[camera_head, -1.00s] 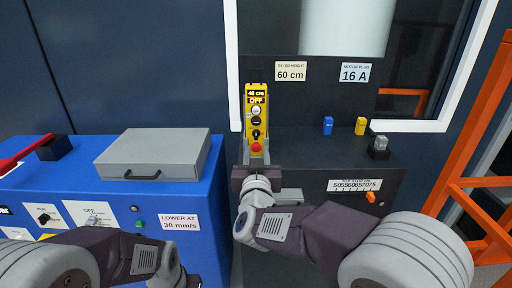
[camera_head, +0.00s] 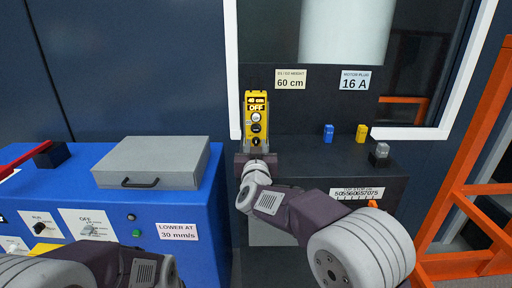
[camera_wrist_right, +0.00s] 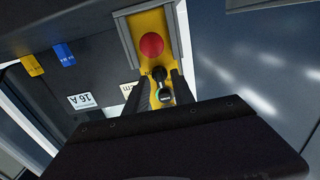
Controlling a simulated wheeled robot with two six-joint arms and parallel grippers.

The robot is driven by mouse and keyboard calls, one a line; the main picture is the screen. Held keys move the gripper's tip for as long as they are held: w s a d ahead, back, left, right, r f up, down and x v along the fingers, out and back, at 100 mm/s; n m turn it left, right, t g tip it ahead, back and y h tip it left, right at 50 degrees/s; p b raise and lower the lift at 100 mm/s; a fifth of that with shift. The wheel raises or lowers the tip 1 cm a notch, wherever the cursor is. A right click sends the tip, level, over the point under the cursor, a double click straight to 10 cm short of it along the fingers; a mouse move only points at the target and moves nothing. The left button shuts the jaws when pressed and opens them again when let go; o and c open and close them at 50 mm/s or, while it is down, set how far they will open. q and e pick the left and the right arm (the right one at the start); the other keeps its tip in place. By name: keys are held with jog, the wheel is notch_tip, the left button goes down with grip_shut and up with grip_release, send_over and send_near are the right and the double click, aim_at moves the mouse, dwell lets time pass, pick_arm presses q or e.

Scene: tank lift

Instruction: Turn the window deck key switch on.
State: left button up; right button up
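The yellow control box (camera_head: 256,98) stands upright on the dark deck by the window. Its display reads about 40 cm with OFF below. Under that are a white button (camera_head: 256,117), a dark button (camera_head: 256,129) and the black key switch (camera_head: 256,141). In the right wrist view the key switch (camera_wrist_right: 159,73) lies between my right gripper's fingertips (camera_wrist_right: 161,77), beside the red button (camera_wrist_right: 151,44). The fingers are apart; contact with the key is not clear. In the head view my right gripper (camera_head: 257,146) covers the red button. My left gripper is out of view.
A blue cabinet (camera_head: 195,225) with a grey case (camera_head: 150,163) stands at the left. Blue (camera_head: 328,132) and yellow (camera_head: 361,132) blocks and a grey-topped switch (camera_head: 380,154) sit on the dark deck to the right. An orange frame (camera_head: 475,190) stands at far right.

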grip_shut()
jog(key=shift+m, duration=0.3)
jog(key=m+b, duration=0.1)
jog(key=m, duration=0.2)
jog(key=shift+f+m, duration=0.15)
jog(key=shift+m, duration=0.15)
jog(key=m+b, duration=0.1)
jog(key=m, duration=0.2)
jog(key=shift+d+m, duration=0.1)
jog(key=shift+m, duration=0.2)
jog(key=m+b, duration=0.3)
jog(key=m, duration=0.3)
jog(key=shift+f, duration=0.1)
jog(key=shift+m+b, duration=1)
jog(key=shift+m, duration=1)
